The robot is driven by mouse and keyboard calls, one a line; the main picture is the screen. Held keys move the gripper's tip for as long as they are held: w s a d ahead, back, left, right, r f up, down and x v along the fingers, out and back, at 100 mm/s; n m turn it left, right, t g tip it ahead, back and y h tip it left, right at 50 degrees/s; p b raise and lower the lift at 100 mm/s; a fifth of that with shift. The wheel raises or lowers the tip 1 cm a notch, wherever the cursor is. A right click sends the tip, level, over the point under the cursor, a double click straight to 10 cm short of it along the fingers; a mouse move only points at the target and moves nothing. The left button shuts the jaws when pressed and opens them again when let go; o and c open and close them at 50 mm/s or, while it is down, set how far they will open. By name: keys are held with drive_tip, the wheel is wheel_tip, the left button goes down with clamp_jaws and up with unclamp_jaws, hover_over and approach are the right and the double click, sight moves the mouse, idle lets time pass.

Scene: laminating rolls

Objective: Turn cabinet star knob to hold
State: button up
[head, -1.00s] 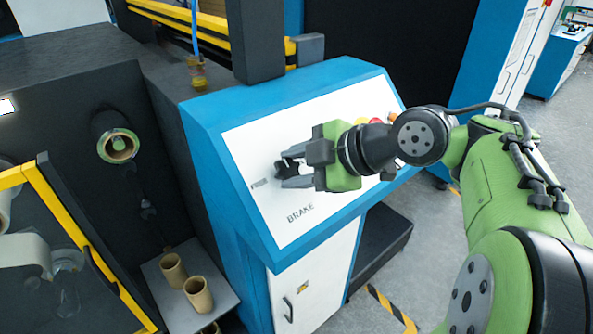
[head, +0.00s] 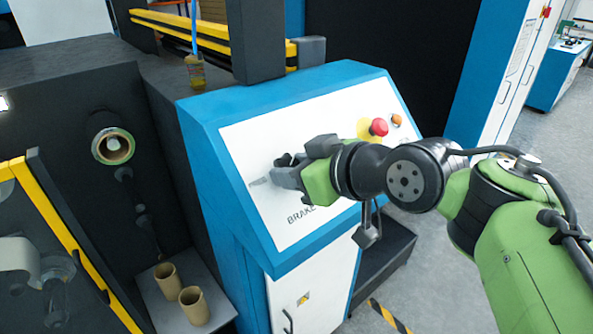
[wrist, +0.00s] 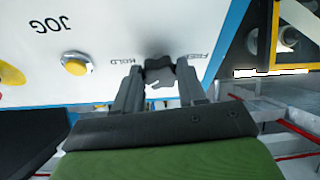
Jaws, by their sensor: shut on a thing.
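The black star knob (wrist: 160,70) sits on the white sloped face of the blue cabinet (head: 250,140), above the word BRAKE. In the wrist view my gripper (wrist: 158,88) has one finger on each side of the knob, shut on it. The upside-down HOLD label (wrist: 122,61) is left of the knob in that view, and another label, seemingly FREE (wrist: 198,56), is to its right. In the head view my gripper (head: 282,174) covers most of the knob, so its pointing direction is hard to tell.
A red button (head: 379,127) on a yellow plate and an orange button (head: 397,120) are at the panel's upper right. A yellow button (wrist: 76,66) marked JOG is beside the HOLD label. Cardboard cores (head: 194,304) stand on a low shelf at the left.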

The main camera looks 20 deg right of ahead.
drive_tip(key=m, duration=0.2)
drive_tip(key=m+h, duration=0.1)
drive_tip(key=m, duration=0.1)
drive_tip(key=shift+a+h, duration=0.2)
drive_tip(key=shift+h, duration=0.1)
drive_tip(key=shift+a+r+m+h, duration=0.1)
drive_tip(key=shift+m+h, duration=0.5)
drive_tip(key=shift+m, duration=1.6)
drive_tip(key=o, duration=1.1)
drive_tip(key=shift+c, duration=0.2)
drive_tip(key=p+v, duration=0.3)
drive_tip(key=v, duration=1.2)
drive_tip(key=shift+s, duration=0.5)
